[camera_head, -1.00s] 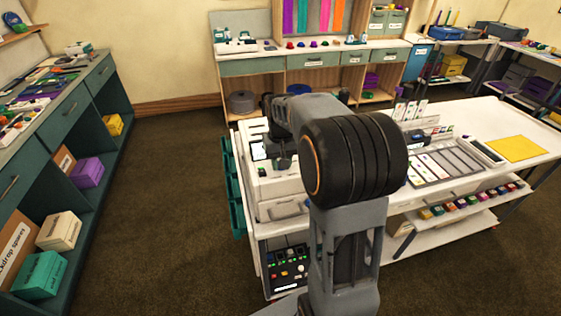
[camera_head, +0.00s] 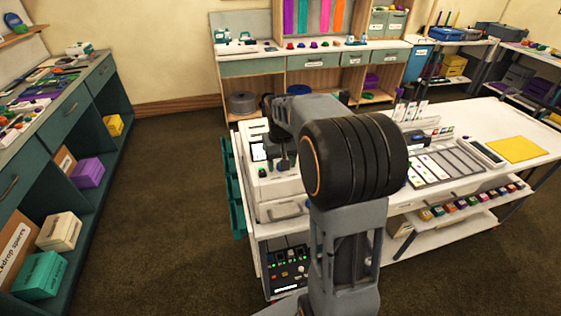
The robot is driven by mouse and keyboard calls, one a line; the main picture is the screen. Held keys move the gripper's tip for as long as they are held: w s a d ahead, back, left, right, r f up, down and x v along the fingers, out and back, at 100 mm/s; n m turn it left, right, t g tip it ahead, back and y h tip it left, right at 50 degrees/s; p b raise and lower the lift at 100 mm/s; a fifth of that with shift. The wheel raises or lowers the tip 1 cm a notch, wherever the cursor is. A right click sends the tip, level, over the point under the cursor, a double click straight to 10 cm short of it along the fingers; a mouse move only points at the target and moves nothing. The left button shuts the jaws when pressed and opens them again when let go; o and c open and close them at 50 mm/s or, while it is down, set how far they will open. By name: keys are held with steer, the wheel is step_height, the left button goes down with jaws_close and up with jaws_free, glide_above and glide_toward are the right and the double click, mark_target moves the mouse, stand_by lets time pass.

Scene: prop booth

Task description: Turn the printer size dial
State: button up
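The printer (camera_head: 285,187) is a white machine on the near left end of the white table. A small lit screen (camera_head: 258,152) and a green button (camera_head: 263,171) show on its front. My gripper (camera_head: 284,164) is a small dark shape pointing down at the printer, just right of the screen and button. My arm covers the printer's right side. I cannot make out the size dial clearly; it may be hidden by my gripper or arm. Whether the gripper touches the printer, or is open or shut, is too small to tell.
A dark panel (camera_head: 288,270) with several small buttons sits below the printer. A card tray (camera_head: 447,163) and yellow sheet (camera_head: 517,149) lie to the right. Brown floor (camera_head: 170,220) is clear on the left.

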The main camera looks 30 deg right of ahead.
steer(key=shift+r, duration=0.1)
step_height(320, 180, up, 14)
steer(key=shift+f, duration=0.2)
stand_by(0.7)
steer(key=t, duration=0.1)
glide_above(280, 174)
step_height(280, 174, down, 6)
steer(key=s+a+f+n+t, duration=0.1)
steer(key=s+a+f, duration=0.1)
steer(key=s+a, duration=0.2)
steer(key=s+a+f+n+t, duration=0.1)
steer(key=s+a, duration=0.3)
steer(key=s, duration=0.6)
steer(key=shift+f+t, duration=0.6)
steer(key=shift+f, duration=0.15)
